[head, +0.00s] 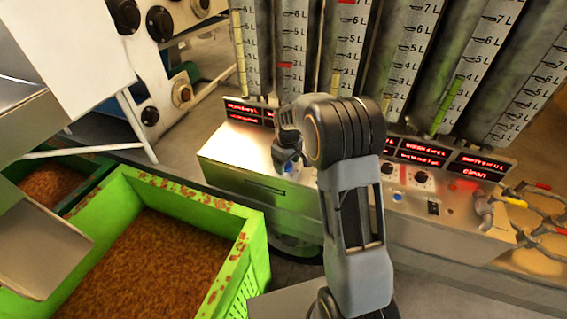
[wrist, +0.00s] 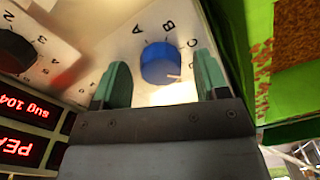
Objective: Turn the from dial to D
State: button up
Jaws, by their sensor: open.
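A blue dial (wrist: 160,63) with a white pointer mark shows in the wrist view on a pale metal panel. The letters A, B and C are printed around it, and its pointer mark faces the lower right, past C. A letter D is not visible; my right finger covers part of that side. My gripper (wrist: 161,80) is open, its two green fingers on either side of the dial with gaps in the picture. I cannot tell whether they touch the panel. In the head view my gripper (head: 288,155) is over the console, and a bit of blue dial (head: 290,168) shows below it.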

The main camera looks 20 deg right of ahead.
notch_tip(320, 180, up, 14)
dwell(0.7)
jog(key=shift+f, duration=0.1)
jog(key=s+a+m+t, duration=0.1)
jog(key=s+m+t, duration=0.2)
jog(key=s, duration=2)
jog(key=shift+s+a+f+m+t, duration=0.2)
jog(key=shift+f+m+t, duration=0.2)
jog(key=shift+m, duration=1.3)
